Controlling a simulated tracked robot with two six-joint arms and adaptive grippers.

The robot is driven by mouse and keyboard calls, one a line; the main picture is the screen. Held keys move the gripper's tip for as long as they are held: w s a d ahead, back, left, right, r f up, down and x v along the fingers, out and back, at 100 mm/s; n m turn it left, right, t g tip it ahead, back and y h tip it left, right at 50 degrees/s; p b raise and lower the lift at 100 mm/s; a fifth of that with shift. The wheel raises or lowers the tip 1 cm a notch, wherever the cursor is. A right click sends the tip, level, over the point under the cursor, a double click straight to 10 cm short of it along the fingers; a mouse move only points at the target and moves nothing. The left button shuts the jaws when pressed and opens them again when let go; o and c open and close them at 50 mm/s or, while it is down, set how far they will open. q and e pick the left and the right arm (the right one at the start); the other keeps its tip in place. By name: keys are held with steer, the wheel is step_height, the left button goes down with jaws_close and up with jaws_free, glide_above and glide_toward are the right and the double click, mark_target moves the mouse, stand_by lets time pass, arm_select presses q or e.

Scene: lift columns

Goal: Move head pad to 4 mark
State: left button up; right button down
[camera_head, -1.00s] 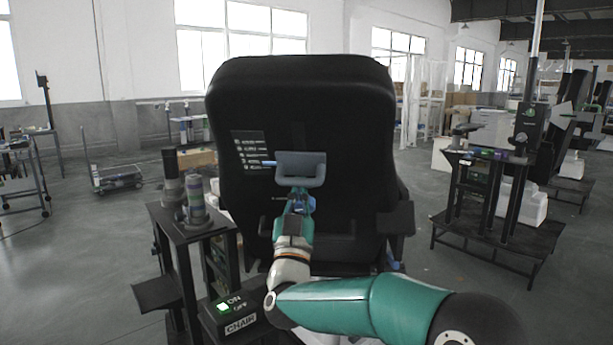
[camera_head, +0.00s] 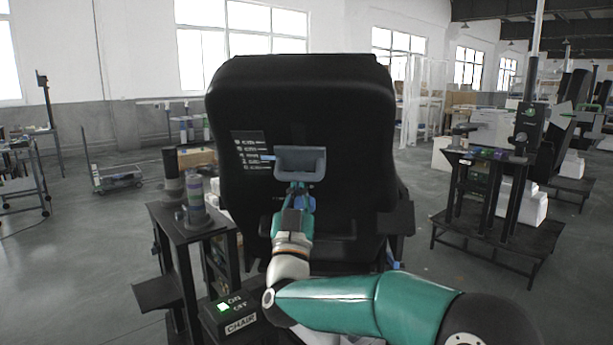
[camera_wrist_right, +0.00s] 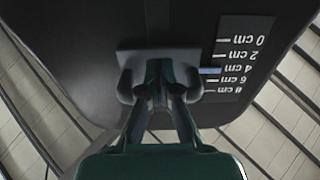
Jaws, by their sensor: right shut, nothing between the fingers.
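The head pad is a large black back (camera_head: 300,100) facing me, with a grey cup-shaped handle (camera_head: 300,163) at its middle. A blue pointer (camera_head: 265,158) sticks out left of the handle toward a black scale plate (camera_head: 252,150). In the right wrist view the scale (camera_wrist_right: 238,58) reads 0 to 8 cm, and the blue pointer (camera_wrist_right: 210,71) lines up with the 4 cm mark. My right gripper (camera_head: 299,188) is shut and empty, its fingertips at the handle's underside; in the wrist view they overlap the handle (camera_wrist_right: 130,62). Exact contact is hard to tell. My left gripper is out of view.
A black armrest (camera_head: 395,218) is right of the back. A similar station (camera_head: 490,200) stands farther right.

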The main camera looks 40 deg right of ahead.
steer(key=shift+f, duration=0.1)
stand_by(0.3)
steer(key=shift+w+d+f+b, duration=0.4)
steer(key=shift+f+b, duration=0.15)
steer(key=shift+b, duration=0.25)
steer(key=shift+a, duration=0.1)
steer(key=b+v, duration=0.9)
stand_by(0.4)
stand_by(0.6)
